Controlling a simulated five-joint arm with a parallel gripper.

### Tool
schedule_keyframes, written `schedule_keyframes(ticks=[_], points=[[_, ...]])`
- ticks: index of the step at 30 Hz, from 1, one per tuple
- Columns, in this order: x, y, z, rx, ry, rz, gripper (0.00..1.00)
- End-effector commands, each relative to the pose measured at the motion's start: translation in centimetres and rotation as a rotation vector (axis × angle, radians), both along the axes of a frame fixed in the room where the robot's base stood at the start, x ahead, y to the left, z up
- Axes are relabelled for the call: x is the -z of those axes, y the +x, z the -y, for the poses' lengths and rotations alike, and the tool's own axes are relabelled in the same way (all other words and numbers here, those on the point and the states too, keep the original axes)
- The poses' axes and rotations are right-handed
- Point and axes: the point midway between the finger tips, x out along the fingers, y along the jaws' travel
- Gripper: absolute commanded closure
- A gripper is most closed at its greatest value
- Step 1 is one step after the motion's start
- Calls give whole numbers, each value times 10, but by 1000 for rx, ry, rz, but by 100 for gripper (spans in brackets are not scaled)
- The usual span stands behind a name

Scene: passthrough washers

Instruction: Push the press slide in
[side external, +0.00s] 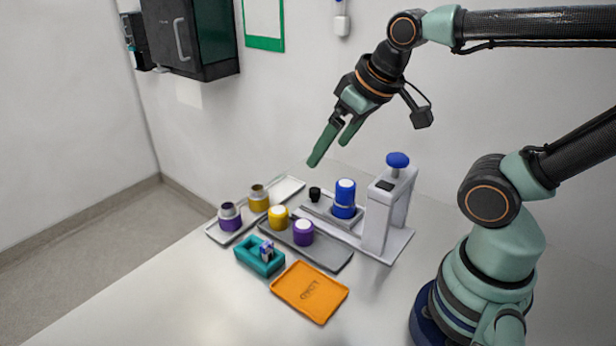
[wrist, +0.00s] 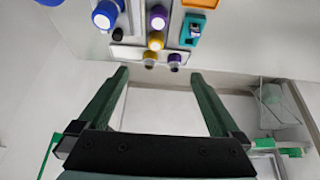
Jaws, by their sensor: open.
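The press (side external: 379,212) is a light grey frame with a blue knob (side external: 398,160) on top. Its slide (side external: 326,212) sticks out to the left of the frame. The slide carries a blue cylinder with a white top (side external: 344,198) and has a black knob (side external: 315,194) at its outer end. In the wrist view the blue cylinder (wrist: 105,15) and the black knob (wrist: 50,2) show at the top left edge. My gripper (side external: 328,153) is open and empty, in the air above and behind the slide, apart from it. Its fingers (wrist: 159,73) are spread wide in the wrist view.
Left of the press, a grey tray (side external: 330,262) holds yellow and purple white-topped cylinders. A pale tray (side external: 290,188) holds yellow and purple pieces. A teal box (side external: 250,262) and an orange tray (side external: 325,310) lie in front. The front table is clear.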

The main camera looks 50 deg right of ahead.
Motion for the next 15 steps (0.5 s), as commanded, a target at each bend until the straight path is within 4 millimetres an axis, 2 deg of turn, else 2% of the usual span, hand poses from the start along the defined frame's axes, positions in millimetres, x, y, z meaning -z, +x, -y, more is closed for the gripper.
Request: schedule_keyframes(ticks=[9, 10, 12, 15], points=[[0, 0, 0, 0, 0, 0, 0], [0, 0, 0, -1, 0, 0, 8], [0, 1, 1, -3, -3, -3, 31], [-1, 6, 4, -24, -19, -22, 31]])
